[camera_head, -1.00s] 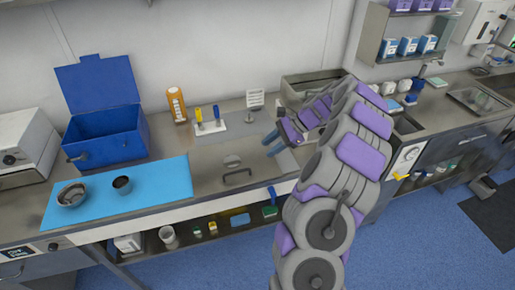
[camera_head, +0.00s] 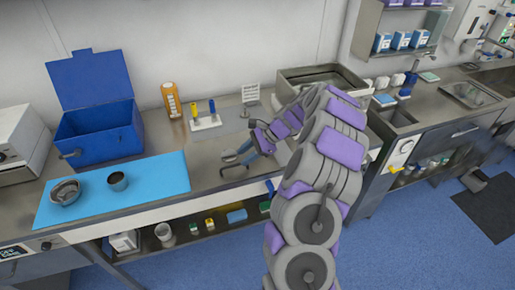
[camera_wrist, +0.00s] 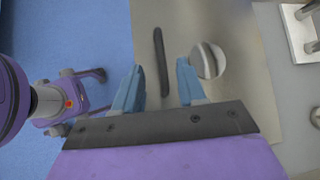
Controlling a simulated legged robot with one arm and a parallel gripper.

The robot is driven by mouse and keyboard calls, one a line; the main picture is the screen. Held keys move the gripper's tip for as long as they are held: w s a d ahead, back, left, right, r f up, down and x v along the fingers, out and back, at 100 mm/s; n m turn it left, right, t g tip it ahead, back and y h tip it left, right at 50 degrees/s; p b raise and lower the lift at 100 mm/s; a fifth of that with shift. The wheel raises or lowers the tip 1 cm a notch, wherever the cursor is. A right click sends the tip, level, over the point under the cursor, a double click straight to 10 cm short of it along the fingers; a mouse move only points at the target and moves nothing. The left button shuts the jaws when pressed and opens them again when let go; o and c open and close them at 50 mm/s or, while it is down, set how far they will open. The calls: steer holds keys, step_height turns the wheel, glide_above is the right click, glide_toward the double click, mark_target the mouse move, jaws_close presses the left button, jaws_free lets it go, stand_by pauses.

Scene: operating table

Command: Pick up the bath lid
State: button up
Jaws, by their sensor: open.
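My gripper (camera_wrist: 161,70) is open, with blue fingers spread apart. In the wrist view a dark bar handle (camera_wrist: 159,42) lies beyond and between the fingertips, not gripped. It sits on a flat metal surface (camera_wrist: 150,20); I cannot make out separate lid edges there. A round silver piece (camera_wrist: 207,60) lies just right of the right finger. In the head view my gripper (camera_head: 228,163) is low over the bench, right of the blue mat, and hides the handle. The open metal bath (camera_head: 345,78) stands at the back right, partly behind my arm.
A white holder (camera_head: 206,122) with yellow and blue tools and an orange bottle (camera_head: 171,100) are at the back.

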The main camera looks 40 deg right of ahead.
mark_target(233, 165)
steer(key=a+f, duration=0.1)
steer(key=w+f+b, duration=0.1)
steer(key=f, duration=0.1)
steer(key=w+a+f, duration=0.1)
steer(key=f, duration=0.1)
steer(key=shift+a, duration=0.3)
steer(key=shift+w+a+f+b, duration=0.15)
steer(key=shift+a+f+b, duration=0.1)
steer(key=shift+a+b, duration=0.05)
steer(key=shift+w+a, duration=0.1)
steer(key=shift+a, duration=0.55)
steer(key=shift+d+f, duration=0.1)
steer(key=shift+d, duration=0.35)
steer(key=c, duration=0.5)
steer(key=shift+a, duration=0.1)
jaws_close()
steer(key=shift+a, duration=0.2)
